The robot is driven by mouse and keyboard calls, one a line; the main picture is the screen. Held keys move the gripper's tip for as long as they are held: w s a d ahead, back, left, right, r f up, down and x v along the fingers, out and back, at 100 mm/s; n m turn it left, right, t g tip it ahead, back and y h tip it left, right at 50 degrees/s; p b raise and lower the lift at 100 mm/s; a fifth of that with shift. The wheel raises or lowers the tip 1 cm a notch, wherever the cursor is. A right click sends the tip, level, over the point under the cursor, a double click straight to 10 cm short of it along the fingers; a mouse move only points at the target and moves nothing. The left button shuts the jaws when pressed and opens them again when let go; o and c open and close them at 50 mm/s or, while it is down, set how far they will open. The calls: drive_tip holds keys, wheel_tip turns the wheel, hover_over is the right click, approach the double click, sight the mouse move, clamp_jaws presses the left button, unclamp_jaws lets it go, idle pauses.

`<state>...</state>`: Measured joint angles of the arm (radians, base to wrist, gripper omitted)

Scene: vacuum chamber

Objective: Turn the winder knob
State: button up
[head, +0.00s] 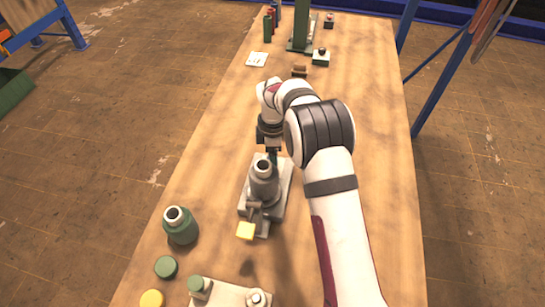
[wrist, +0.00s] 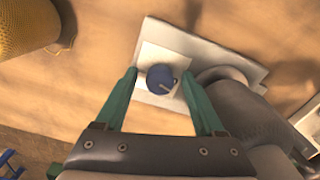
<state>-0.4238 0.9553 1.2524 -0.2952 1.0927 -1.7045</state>
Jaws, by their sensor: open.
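The winder knob (wrist: 160,77) is a small round blue knob with a pale pointer line, seen from above in the wrist view. It sits on a white square patch (wrist: 150,58) at one end of a light grey base plate (wrist: 180,32). My gripper (wrist: 159,74) is open, with its green fingers on either side of the knob; I cannot tell whether they touch it. In the head view my gripper (head: 272,157) points down at the far end of the grey device (head: 263,185), and the knob is hidden there.
A grey cylinder (wrist: 228,82) stands close right of the knob in the wrist view. A dark green bottle (head: 180,228) and green disc (head: 166,267) lie left. The table's right side looks clear.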

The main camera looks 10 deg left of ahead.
clamp_jaws()
